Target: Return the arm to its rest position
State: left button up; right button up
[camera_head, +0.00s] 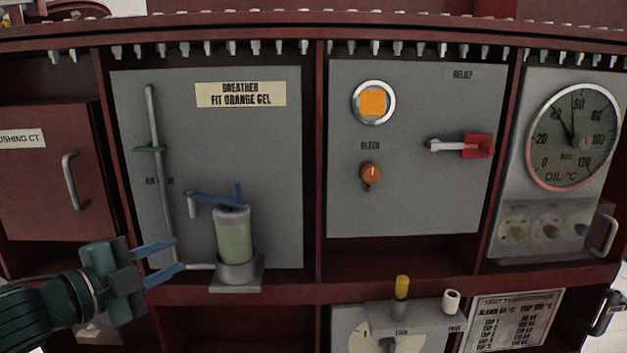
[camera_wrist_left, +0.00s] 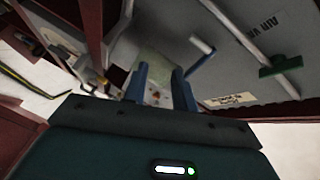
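My left gripper (camera_head: 168,260) is at the lower left in the head view, in front of the grey breather panel (camera_head: 270,140). Its two blue fingers are apart with nothing between them; they also show apart in the left wrist view (camera_wrist_left: 160,88). The fingers point right, towards the breather canister (camera_head: 235,240), and a gap is visible between them and it. The canister holds greenish gel and stands upright in a grey holder, with a blue lever (camera_head: 215,198) at its top. My right gripper is in neither view.
A vertical pipe with a green handle (camera_head: 149,149) runs behind my left gripper. A red door with a handle (camera_head: 70,180) is at left. The relief panel (camera_head: 420,210) has a red-mounted lever (camera_head: 460,146). A ledge (camera_head: 300,292) runs below, with a yellow-topped post (camera_head: 402,287).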

pick_arm(q)
jog(key=s+d+f+n, duration=0.1)
jog(key=d+f+n, duration=0.15)
jog(key=f, duration=0.35)
jog(key=s+d+f+n, duration=0.2)
jog(key=d+f, duration=0.1)
jog(key=f, duration=0.4)
jog(key=s+d+f+n+g+y, duration=0.2)
jog(key=s+f+n, duration=0.4)
jog(key=f, duration=0.5)
jog(key=s+d+f+n+g+y, duration=0.1)
jog(key=s+f+n+y, duration=0.2)
jog(key=s+f+n, duration=0.3)
jog(key=s+f, duration=0.5)
jog(key=f, duration=0.1)
jog(key=shift+s+d+g, duration=0.15)
jog(key=shift+d+g, duration=0.25)
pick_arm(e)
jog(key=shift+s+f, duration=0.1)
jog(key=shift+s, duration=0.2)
pick_arm(q)
jog(key=shift+n, duration=0.25)
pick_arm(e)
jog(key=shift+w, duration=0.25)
